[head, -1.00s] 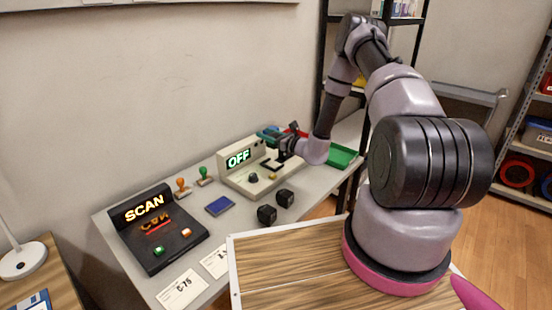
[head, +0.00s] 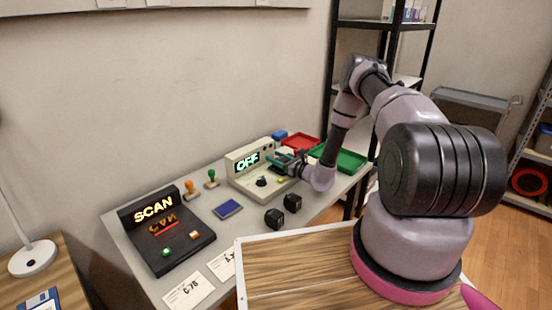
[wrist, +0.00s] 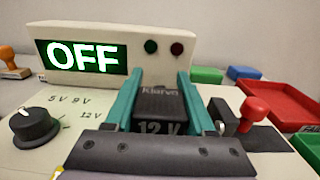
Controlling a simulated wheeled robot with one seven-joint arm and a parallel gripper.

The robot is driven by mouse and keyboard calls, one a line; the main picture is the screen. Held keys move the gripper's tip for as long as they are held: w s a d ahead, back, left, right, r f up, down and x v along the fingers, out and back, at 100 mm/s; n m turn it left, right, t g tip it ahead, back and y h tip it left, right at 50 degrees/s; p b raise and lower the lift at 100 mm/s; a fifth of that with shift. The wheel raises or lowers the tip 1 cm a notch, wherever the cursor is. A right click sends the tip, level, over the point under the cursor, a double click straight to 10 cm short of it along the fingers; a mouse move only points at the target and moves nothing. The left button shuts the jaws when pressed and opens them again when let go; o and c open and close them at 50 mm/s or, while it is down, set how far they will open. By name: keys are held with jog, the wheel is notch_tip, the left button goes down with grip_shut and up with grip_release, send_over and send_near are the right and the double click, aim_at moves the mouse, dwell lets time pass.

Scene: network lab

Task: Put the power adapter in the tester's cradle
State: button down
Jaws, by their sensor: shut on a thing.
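The tester (head: 250,160) is a cream box on the grey table with a lit OFF display; it fills the wrist view (wrist: 225,90). My gripper (wrist: 160,82) has teal fingers shut on a black power adapter (wrist: 158,103) marked "Klarvn" and "12 V". In the head view my gripper (head: 290,160) is over the tester's right part, and the adapter is not clear there. A black knob (wrist: 33,127) with 5 V, 9 V and 12 V marks is on the left of the tester. A red-knobbed lever (wrist: 254,112) is on the right. The cradle is hidden; I cannot tell whether the adapter touches it.
Two black adapters (head: 275,218) (head: 292,202) lie in front of the tester. A blue pad (head: 228,208), two stamps (head: 191,189) (head: 212,178) and a SCAN device (head: 168,235) are to the left. A red tray (head: 301,142) and a green tray (head: 345,159) are at the right end.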

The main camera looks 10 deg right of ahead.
jog(key=shift+c, duration=1.2)
grip_release()
jog(key=shift+d+r, duration=0.1)
jog(key=shift+r, duration=0.05)
jog(key=v, duration=1.2)
jog(key=s+a+r+n+g+y, duration=0.1)
jog(key=s+a+r+n+g, duration=0.25)
jog(key=r, duration=0.55)
jog(key=s+a+r+n+g+y, duration=0.1)
jog(key=a+r+n+g+y, duration=0.15)
jog(key=r+n+g, duration=0.4)
jog(key=s+a+r+n+g+y, duration=0.1)
jog(key=s+a+r+n+g, duration=0.25)
jog(key=r, duration=0.85)
jog(key=s+d+r+n+t+h, duration=0.3)
jog(key=s+d+r+n+h, duration=0.1)
jog(key=s+r, duration=0.6)
jog(key=s+d+r+n+t+h, duration=0.3)
jog(key=s+r+n+h, duration=0.4)
jog(key=s, duration=0.5)
notch_tip(320, 180, up, 4)
jog(key=shift+s+d+f+h, duration=0.1)
jog(key=shift+s+d+h, duration=0.3)
jog(key=shift+h, duration=0.65)
